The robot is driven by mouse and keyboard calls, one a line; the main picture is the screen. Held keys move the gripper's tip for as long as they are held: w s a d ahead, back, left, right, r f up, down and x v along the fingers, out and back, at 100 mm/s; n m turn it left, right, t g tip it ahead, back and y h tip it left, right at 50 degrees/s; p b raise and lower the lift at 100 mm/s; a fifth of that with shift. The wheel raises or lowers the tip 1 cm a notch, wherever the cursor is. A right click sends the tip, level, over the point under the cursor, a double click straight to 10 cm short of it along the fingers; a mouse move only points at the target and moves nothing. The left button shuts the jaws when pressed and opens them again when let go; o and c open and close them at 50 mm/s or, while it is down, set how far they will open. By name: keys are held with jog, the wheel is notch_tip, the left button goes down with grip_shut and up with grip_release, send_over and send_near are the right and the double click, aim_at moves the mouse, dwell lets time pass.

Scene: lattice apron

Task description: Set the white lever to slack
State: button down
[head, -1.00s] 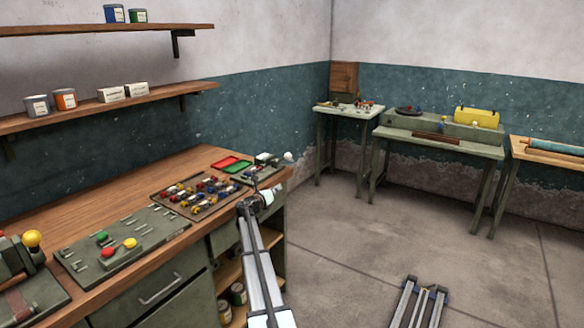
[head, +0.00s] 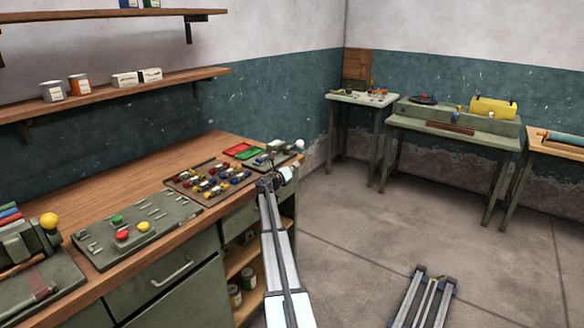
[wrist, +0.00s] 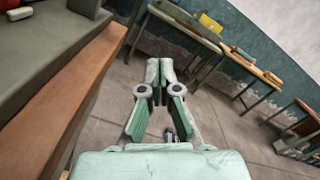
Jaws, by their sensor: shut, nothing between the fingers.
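A white ball knob (head: 299,145), which looks like the white lever's end, sits on a small grey device (head: 272,160) at the bench's far right corner. Its shaft and setting are too small to read. My gripper (head: 270,182) is beside the bench's right edge, nearer the camera than the knob and apart from it. In the wrist view my gripper (wrist: 160,70) has its fingertips together with nothing between them, over the floor beside the bench edge. A pale rounded piece (wrist: 20,14) shows at the upper left there; I cannot tell whether it is the knob.
A grey table with a yellow roll (head: 493,107) stands behind.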

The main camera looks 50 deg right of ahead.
aim_at(294, 146)
jog(key=w+d+r+p, duration=0.2)
jog(key=w+d+r, duration=0.1)
jog(key=d, duration=0.4)
jog(key=shift+r, duration=0.3)
jog(key=shift+d+r+p, duration=0.1)
jog(key=shift+p, duration=0.3)
